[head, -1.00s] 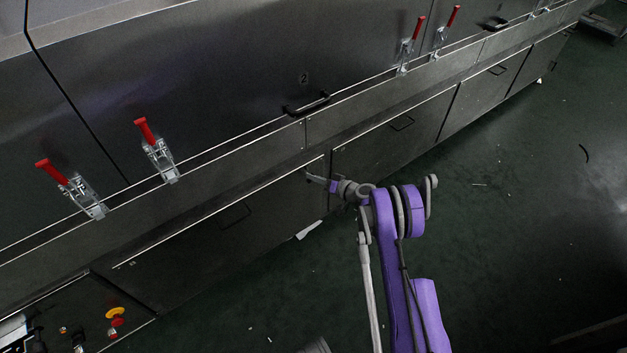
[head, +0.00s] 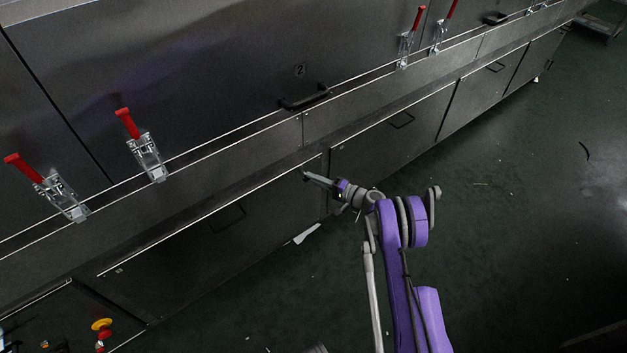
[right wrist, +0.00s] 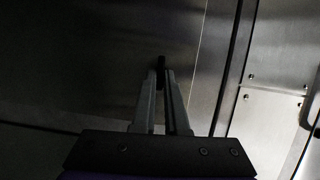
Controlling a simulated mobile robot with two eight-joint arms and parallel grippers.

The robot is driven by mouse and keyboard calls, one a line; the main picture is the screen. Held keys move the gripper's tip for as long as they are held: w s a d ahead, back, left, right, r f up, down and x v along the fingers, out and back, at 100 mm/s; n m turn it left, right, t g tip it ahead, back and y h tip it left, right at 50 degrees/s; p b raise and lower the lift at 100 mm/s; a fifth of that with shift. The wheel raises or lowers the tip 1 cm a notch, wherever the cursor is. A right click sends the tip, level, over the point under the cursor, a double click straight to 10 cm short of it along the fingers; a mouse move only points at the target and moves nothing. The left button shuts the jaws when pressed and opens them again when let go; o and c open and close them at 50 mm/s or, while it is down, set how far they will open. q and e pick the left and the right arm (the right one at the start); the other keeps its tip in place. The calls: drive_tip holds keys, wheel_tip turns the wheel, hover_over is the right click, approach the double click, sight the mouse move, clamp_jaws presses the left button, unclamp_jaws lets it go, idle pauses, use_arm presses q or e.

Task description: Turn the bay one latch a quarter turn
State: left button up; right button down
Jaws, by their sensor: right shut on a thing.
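My right gripper (head: 314,177) reaches from the right to the top right corner of a dark lower panel (head: 215,235). It also shows in the right wrist view (right wrist: 161,82), its two long fingers shut on a small dark latch piece (right wrist: 160,62) that stands out from a dark metal face. The fingers cover most of this piece, and I cannot tell its turn angle. No bay one label is readable; only the upper door (head: 230,70) shows a number 2. My left gripper is not in view.
Red-handled toggle clamps (head: 145,150) line the ledge above. A black bar handle (head: 305,98) is on the upper door. A red and yellow button (head: 102,332) is at bottom left.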

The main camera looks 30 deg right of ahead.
drive_tip(key=shift+m, duration=0.4)
drive_tip(key=c, duration=0.9)
unclamp_jaws()
drive_tip(key=shift+c, duration=0.2)
drive_tip(key=p+v, duration=0.1)
drive_tip(key=v, duration=0.9)
drive_tip(key=shift+s+d+f+p, duration=0.15)
drive_tip(key=shift+s+f+p, duration=0.15)
drive_tip(key=shift+s+p, duration=0.05)
